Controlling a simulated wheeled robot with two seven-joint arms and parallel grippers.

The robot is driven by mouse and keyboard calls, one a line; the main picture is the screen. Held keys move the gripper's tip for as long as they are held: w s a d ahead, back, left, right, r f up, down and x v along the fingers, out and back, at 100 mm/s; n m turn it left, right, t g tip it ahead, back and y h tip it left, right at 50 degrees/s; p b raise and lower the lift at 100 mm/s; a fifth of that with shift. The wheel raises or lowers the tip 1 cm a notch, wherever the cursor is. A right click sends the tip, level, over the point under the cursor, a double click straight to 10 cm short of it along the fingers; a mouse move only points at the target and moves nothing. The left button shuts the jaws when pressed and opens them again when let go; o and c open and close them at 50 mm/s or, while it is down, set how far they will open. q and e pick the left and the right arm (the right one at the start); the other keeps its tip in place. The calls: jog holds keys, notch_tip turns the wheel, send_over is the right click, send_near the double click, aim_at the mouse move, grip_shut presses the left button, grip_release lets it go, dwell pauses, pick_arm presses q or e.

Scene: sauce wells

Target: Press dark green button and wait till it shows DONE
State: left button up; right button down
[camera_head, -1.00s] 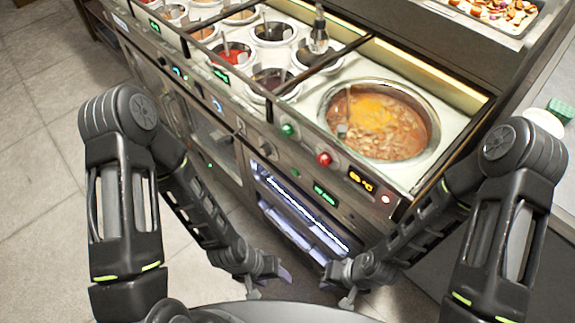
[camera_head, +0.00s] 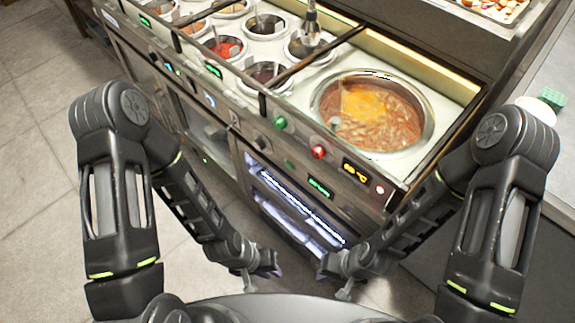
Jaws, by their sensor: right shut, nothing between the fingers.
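The counter front carries a bright green knob-like button (camera_head: 280,123), a red button (camera_head: 318,152) and a smaller, darker green button (camera_head: 289,164) below them. A green-lit display (camera_head: 320,188) sits to the right of the dark green button; its text is too small to read. My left gripper (camera_head: 265,275) hangs low in front of the counter, below and apart from the buttons. Its fingers are small and partly dark, so its opening is unclear. My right gripper (camera_head: 334,277) is shut and empty, also low and apart from the panel.
A large round pot of stew (camera_head: 428,128) is set into the counter top. Several smaller sauce wells (camera_head: 262,84) line the left side, some with ladles. An orange display (camera_head: 355,172) is right of the red button. A lit open compartment (camera_head: 290,205) lies below. Tiled floor is free at left.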

pick_arm(q)
grip_shut()
dwell(1.1)
